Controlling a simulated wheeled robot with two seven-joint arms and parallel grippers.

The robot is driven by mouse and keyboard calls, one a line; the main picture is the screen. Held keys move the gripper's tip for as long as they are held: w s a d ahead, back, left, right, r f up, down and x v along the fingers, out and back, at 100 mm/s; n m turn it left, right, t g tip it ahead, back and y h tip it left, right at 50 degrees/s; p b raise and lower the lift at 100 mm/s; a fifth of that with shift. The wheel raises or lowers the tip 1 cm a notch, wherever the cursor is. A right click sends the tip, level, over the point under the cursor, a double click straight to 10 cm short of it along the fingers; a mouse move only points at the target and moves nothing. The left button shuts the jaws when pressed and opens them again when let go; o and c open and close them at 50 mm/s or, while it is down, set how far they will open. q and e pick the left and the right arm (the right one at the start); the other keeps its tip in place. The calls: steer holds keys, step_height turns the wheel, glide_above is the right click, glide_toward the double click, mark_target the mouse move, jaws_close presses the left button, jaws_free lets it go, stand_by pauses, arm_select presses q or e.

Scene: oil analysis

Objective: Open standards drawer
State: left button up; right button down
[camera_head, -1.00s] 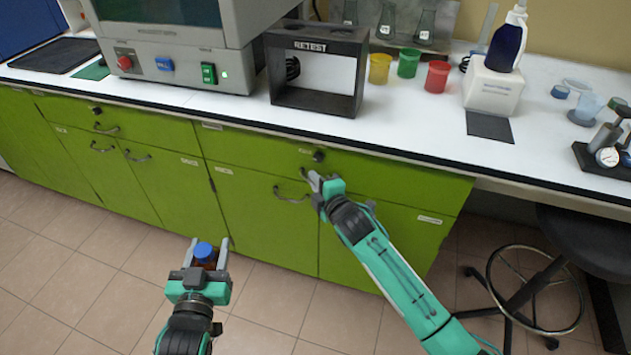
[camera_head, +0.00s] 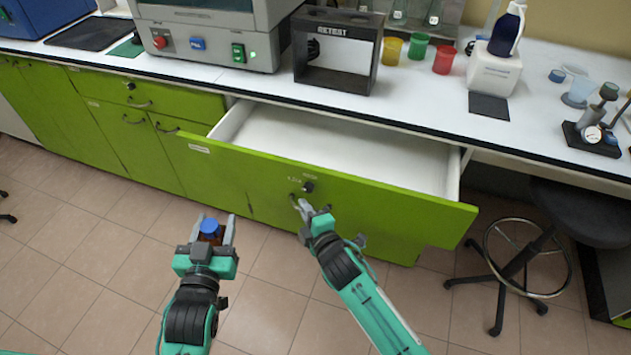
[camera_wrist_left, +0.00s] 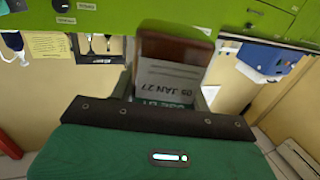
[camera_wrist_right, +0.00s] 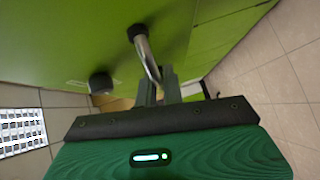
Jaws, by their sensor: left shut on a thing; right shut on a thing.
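The green drawer (camera_head: 400,212) under the counter is pulled well out, and its white interior (camera_head: 340,142) looks empty. Its curved metal handle (camera_head: 294,203) is on the front, below a dark round lock (camera_head: 308,187). My right gripper (camera_head: 305,210) is shut on this handle; the handle (camera_wrist_right: 147,52) also runs between the fingers in the right wrist view. My left gripper (camera_head: 212,233) is shut on a brown bottle with a blue cap (camera_head: 210,226), held upright left of the drawer. In the left wrist view the bottle (camera_wrist_left: 174,48) carries a pale printed label.
The white counter (camera_head: 425,108) holds a grey machine (camera_head: 205,45), a black RETEST frame (camera_head: 335,80), coloured cups and a white box (camera_head: 494,75). A black stool (camera_head: 575,212) stands right of the drawer. The tiled floor (camera_head: 110,235) at left is largely clear.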

arm_select(q)
steer(key=shift+s+r+p, duration=0.1)
steer(key=shift+r+p, duration=0.3)
steer(key=shift+r, duration=0.3)
arm_select(e)
steer(key=s+a, duration=0.3)
steer(key=s, duration=0.9)
steer(key=shift+a, duration=0.4)
steer(key=c, duration=1.5)
jaws_free()
arm_select(q)
steer(key=shift+f, duration=0.2)
arm_select(e)
steer(key=v, duration=1.2)
steer(key=shift+f, duration=0.1)
